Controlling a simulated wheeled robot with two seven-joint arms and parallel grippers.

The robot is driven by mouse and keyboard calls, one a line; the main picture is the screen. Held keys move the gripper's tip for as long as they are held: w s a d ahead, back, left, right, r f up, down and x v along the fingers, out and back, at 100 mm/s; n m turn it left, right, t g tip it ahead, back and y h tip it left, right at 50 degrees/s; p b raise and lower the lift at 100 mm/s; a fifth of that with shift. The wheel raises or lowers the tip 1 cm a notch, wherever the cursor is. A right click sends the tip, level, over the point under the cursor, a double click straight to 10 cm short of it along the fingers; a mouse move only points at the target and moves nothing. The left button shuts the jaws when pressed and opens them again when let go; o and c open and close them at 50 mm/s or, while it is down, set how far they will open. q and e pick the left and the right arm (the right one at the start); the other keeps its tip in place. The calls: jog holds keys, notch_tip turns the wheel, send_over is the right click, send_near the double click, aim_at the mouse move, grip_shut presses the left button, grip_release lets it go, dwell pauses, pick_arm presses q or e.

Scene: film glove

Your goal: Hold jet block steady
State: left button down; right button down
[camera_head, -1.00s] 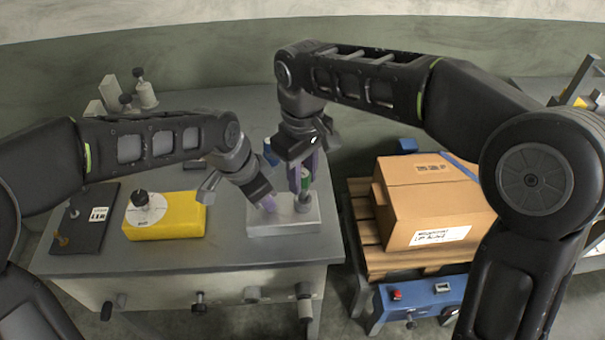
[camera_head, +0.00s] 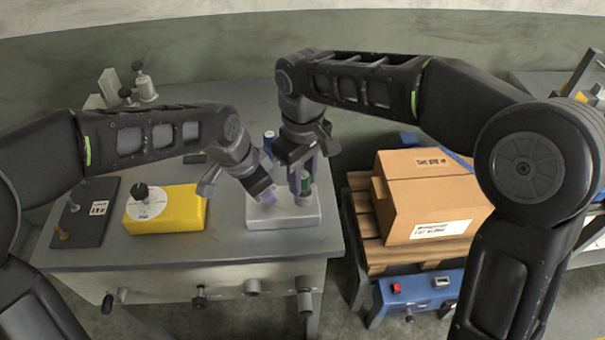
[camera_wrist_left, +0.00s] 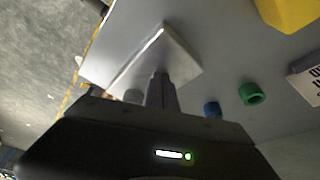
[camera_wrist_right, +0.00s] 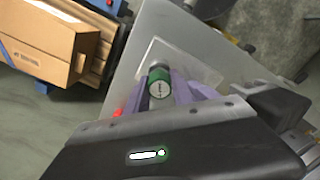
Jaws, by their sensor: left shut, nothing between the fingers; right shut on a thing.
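The jet block appears to be the pale grey slab (camera_head: 285,222) at the table's right front; it also shows in the left wrist view (camera_wrist_left: 181,58). My left gripper (camera_head: 268,196) is shut and empty, with its fingertips at the block's top left; I cannot tell whether they touch it. My right gripper (camera_head: 303,178) is shut on a green-topped cylinder (camera_head: 306,184), upright at the block's right part. The right wrist view shows the cylinder's round marked top (camera_wrist_right: 159,86) between purple fingers. Its lower end is partly hidden.
A blue-topped piece (camera_head: 269,138) stands behind the block. The left wrist view shows a green ring-shaped piece (camera_wrist_left: 253,94) on the table. A yellow box (camera_head: 180,212) and a dark plate (camera_head: 88,215) lie left. A cardboard box (camera_head: 430,200) stands on a pallet right of the table.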

aim_at(303, 175)
pick_arm(q)
jog(key=shift+s+a+f, duration=0.1)
jog(key=shift+s+f, duration=0.15)
jog(key=shift+f, duration=0.15)
pick_arm(e)
jog(key=shift+f, duration=0.5)
jog(key=c, duration=1)
grip_release()
jog(key=shift+r, duration=0.1)
notch_tip(303, 175, up, 7)
jog(key=shift+s+r, duration=0.1)
jog(key=shift+r, duration=0.1)
pick_arm(q)
jog(key=shift+w+r, duration=0.15)
jog(key=shift+r, duration=0.3)
pick_arm(e)
jog(key=shift+f, duration=0.1)
pick_arm(q)
jog(key=shift+r, duration=2.35)
jog(key=shift+w, duration=0.1)
